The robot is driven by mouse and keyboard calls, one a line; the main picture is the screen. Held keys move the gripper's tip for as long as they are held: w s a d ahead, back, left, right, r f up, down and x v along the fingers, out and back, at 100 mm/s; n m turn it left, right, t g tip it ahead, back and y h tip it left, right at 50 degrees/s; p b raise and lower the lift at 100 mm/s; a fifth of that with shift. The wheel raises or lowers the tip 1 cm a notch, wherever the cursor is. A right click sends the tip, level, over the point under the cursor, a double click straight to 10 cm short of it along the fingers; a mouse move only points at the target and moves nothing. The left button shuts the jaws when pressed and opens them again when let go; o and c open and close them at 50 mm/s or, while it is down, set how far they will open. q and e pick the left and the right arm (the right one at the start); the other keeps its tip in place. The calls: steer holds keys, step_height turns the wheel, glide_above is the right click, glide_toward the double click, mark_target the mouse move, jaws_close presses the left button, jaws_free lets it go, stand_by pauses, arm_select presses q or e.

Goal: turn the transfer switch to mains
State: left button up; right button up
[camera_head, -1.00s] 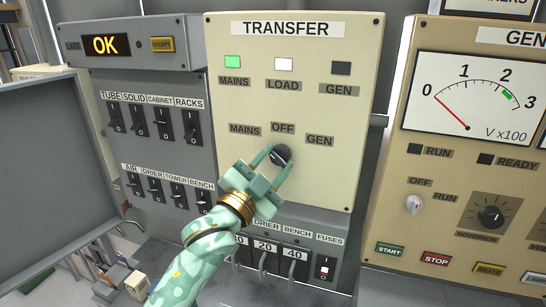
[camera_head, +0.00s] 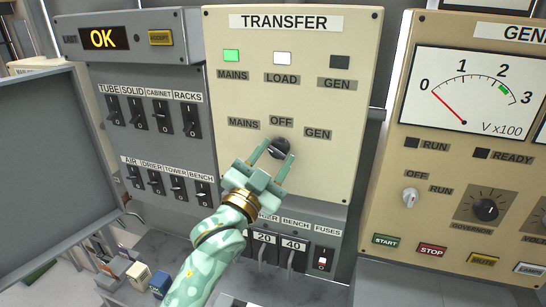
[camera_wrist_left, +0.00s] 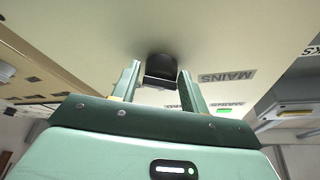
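The transfer switch is a dark round knob (camera_head: 280,147) on the cream TRANSFER panel (camera_head: 344,185), just under its OFF label (camera_head: 281,121). The MAINS label (camera_head: 243,123) is to its left and GEN (camera_head: 317,133) to its right. My left gripper (camera_head: 276,153) is open, with its fingertips at either side of the knob's lower part. In the left wrist view the knob (camera_wrist_left: 162,67) shows between and just beyond the fingertips (camera_wrist_left: 160,78), with a gap on each side. The knob's pointer is too small to read. My right gripper is not in view.
The green lamp (camera_head: 231,56) above MAINS and the white lamp (camera_head: 282,58) above LOAD are lit; the GEN lamp (camera_head: 340,62) is dark. Breaker switches (camera_head: 190,118) stand at left, fuse handles (camera_head: 292,258) below, and a generator panel (camera_head: 396,160) at right.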

arm_select(q)
steer(key=shift+o, duration=0.8)
steer(key=b+v, duration=0.2)
steer(key=v, duration=1.4)
steer(key=shift+s+f, duration=0.1)
